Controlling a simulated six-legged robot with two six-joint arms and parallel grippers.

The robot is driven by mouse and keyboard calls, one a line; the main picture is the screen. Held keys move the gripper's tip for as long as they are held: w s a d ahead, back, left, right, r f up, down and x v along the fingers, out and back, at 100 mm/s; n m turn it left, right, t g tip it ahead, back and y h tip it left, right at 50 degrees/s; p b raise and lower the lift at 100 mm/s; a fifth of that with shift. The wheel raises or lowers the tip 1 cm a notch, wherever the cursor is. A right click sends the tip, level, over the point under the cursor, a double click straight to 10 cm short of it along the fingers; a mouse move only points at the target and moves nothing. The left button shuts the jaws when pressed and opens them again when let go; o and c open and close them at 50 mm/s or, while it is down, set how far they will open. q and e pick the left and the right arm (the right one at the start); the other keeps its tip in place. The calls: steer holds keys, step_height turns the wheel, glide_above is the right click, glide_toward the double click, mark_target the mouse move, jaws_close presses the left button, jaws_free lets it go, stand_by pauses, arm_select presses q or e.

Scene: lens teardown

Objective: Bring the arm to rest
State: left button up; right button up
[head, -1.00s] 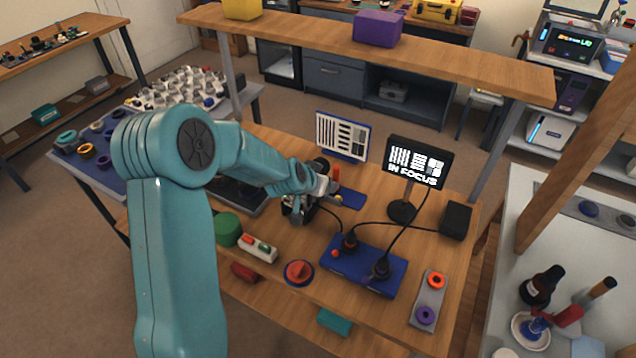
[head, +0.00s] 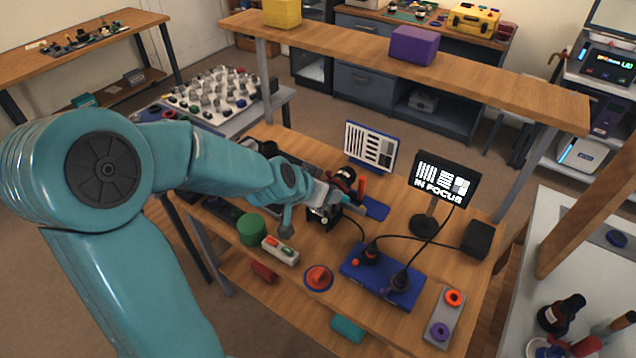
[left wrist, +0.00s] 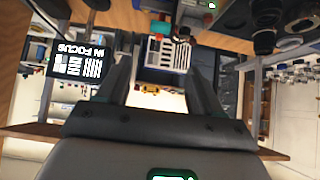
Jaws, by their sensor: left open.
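My left arm (head: 215,160), teal, reaches in from the left of the head view over the wooden bench. Its gripper (head: 338,188) is beside a dark device (head: 322,216) on the bench, which it partly hides; whether they touch I cannot tell. In the left wrist view the two fingers of the gripper (left wrist: 160,62) stand apart, with nothing held between them. That view is upside down. The striped test chart (left wrist: 170,54) shows beyond the fingers. My right gripper is in neither view.
The screen (head: 446,180) reads IN FOCUS. Cables run to a blue box (head: 378,280). A red knob (head: 319,277) and green cylinder (head: 252,230) sit near the bench's front. A raised shelf (head: 350,45) spans the back. A tray of small parts (head: 212,93) is at left.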

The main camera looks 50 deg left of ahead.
arm_select(q)
steer(key=s+d+f+g+h, duration=0.1)
steer(key=s+d+f+g, duration=0.1)
steer(key=d+f, duration=0.5)
steer(key=s+d+f+g+h, duration=0.2)
steer(key=d+f, duration=0.5)
steer(key=f, duration=0.1)
steer(key=s+d+f+g+h, duration=0.1)
steer(key=s+d+f+g, duration=0.1)
steer(key=d+f, duration=0.5)
steer(key=shift+s+d+f+m+h, duration=0.15)
steer(key=shift+s+f+m+h, duration=0.15)
steer(key=shift+s+h, duration=0.1)
steer(key=s+d+f+g+h+b, duration=0.1)
steer(key=s+d+f+g+b, duration=0.1)
steer(key=s+d+f, duration=0.4)
step_height(320, 180, down, 2)
steer(key=shift+s+d+f+b, duration=0.1)
steer(key=shift+s+d+b, duration=0.15)
steer(key=shift+s+b, duration=0.4)
